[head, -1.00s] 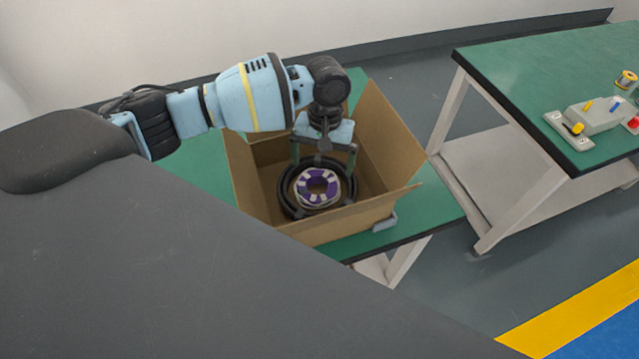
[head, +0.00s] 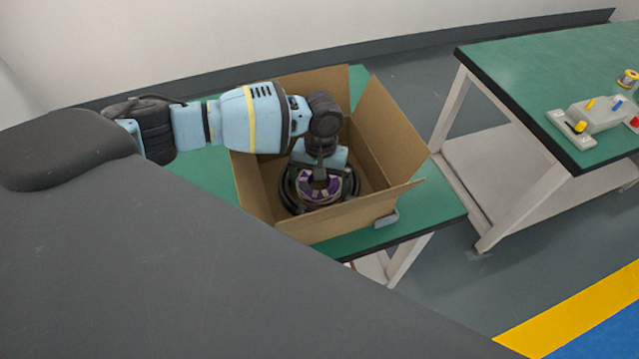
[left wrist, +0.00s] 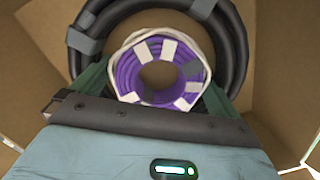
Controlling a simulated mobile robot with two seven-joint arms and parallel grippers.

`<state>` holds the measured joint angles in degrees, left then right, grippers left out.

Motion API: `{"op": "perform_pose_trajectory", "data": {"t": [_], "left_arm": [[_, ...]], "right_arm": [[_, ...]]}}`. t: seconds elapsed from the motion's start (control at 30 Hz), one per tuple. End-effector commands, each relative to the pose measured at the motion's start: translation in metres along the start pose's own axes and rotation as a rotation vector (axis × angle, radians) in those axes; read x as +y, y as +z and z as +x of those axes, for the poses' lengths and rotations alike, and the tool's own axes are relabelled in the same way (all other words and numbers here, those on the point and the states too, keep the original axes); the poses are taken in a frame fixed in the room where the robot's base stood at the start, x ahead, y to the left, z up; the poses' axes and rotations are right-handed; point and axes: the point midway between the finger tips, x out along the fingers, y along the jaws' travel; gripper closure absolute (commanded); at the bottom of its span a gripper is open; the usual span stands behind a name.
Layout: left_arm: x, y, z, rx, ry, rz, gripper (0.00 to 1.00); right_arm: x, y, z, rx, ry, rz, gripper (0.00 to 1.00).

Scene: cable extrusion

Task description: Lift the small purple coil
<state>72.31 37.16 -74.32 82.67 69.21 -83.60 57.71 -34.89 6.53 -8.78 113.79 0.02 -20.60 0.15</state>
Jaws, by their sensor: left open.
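The small purple coil (head: 308,195), banded with white strips, lies in an open cardboard box (head: 370,213). It also shows in the left wrist view (left wrist: 126,75), on or inside a larger black coil (left wrist: 78,62). The black coil also shows in the head view (head: 291,201). My left gripper (head: 322,185) is down inside the box, right over the purple coil. Its fingers are open, one on each side of the coil in the left wrist view (left wrist: 158,90). I cannot tell whether they touch it. My right gripper is in no view.
The box stands on a green table (head: 205,178), its flaps open. Another green table (head: 530,70) at the right holds a grey control box (head: 598,116) and a small yellow spool (head: 628,78). Open floor lies between the tables.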

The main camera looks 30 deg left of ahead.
Motion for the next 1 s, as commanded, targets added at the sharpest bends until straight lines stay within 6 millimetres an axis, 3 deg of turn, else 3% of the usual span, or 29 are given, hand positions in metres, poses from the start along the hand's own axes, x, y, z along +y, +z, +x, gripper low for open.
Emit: {"op": "perform_pose_trajectory", "data": {"t": [0.13, 0.43, 0.73, 1.0], "left_arm": [[0.000, 0.000, -0.001, 0.001, 0.000, 0.000, 0.00], [0.000, 0.000, -0.001, 0.000, 0.000, 0.000, 0.39], [0.000, 0.000, -0.007, 0.002, 0.001, -0.001, 0.39], [0.001, 0.005, -0.053, 0.007, 0.003, 0.001, 0.39]], "right_arm": [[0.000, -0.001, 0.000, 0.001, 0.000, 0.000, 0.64], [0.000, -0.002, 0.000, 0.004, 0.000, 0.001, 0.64], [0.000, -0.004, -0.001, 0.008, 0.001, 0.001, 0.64], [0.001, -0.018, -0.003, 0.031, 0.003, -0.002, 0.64]]}}
